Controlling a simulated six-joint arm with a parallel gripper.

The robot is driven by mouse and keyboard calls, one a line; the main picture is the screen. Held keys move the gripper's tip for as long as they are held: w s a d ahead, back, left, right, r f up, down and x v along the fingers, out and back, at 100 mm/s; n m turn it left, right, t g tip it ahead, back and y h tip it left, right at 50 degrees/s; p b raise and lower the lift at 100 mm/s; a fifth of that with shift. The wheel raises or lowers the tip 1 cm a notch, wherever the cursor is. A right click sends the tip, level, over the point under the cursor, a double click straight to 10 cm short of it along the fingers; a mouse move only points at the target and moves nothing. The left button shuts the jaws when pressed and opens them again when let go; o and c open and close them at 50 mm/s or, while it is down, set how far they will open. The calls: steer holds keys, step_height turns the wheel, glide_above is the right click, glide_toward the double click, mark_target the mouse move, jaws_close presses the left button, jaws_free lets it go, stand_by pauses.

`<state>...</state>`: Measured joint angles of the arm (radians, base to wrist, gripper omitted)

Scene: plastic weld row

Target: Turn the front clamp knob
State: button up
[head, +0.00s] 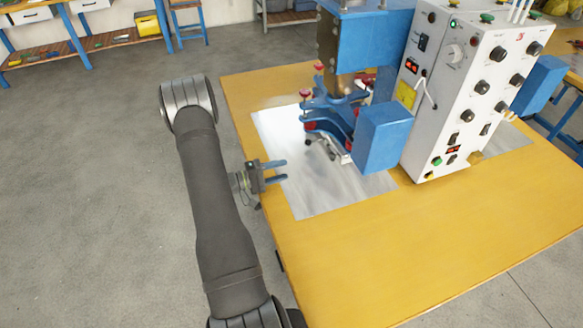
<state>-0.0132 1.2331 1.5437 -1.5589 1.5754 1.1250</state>
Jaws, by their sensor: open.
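A blue welding machine (365,45) stands on the yellow table, with a blue clamp assembly (335,112) low on its left side. Small red knobs show on the clamp, one at its upper left (305,93) and another higher up (318,67). Red and dark round parts also show lower on the clamp. I cannot tell for certain which is the front clamp knob. My gripper (285,170) is open and empty, its two blue fingers pointing right. It is at the table's left edge, left of and apart from the clamp.
A grey metal plate (310,195) lies under the clamp. A blue block (382,138) sticks out at the front of the machine. A white control box (465,80) with knobs and buttons stands at right. The yellow table's front (400,265) is clear.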

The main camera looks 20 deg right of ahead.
mark_target(330, 157)
steer(key=shift+a, duration=0.3)
steer(key=shift+w+r+n, duration=0.1)
steer(key=shift+n, duration=1.5)
steer(key=n, duration=0.5)
steer(key=shift+d+n, duration=0.1)
steer(key=shift+n, duration=0.2)
steer(key=d, duration=1.7)
steer(key=shift+d, duration=0.2)
steer(key=c, duration=1)
